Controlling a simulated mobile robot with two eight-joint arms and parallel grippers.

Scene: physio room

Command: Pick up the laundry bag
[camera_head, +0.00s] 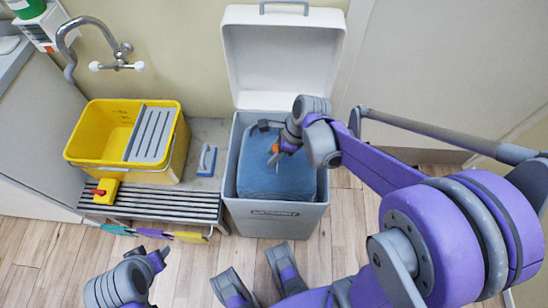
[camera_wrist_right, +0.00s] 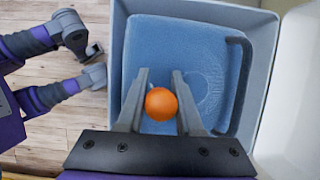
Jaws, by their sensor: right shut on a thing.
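The blue laundry bag (camera_head: 265,183) sits inside a grey-blue bin with its white lid (camera_head: 283,57) open. The bin's front (camera_head: 280,222) carries dark lettering that looks like "LAUNDRY". The bag also shows in the right wrist view (camera_wrist_right: 185,55), with a dark handle-like strap (camera_wrist_right: 240,85) at its right side. My right gripper (camera_head: 277,155) reaches down over the bag. Its fingers (camera_wrist_right: 160,95) are shut on a small orange ball (camera_wrist_right: 161,104); whether the ball is fixed to the bag cannot be told. My left gripper (camera_head: 158,258) is low at the front left, away from the bin, its fingertips unclear.
A yellow bucket (camera_head: 102,128) with a grey wringer stands left of the bin on a slatted rack (camera_head: 160,206). A blue-handled brush (camera_head: 207,160) lies between them. A tap (camera_head: 118,58) is on the wall behind.

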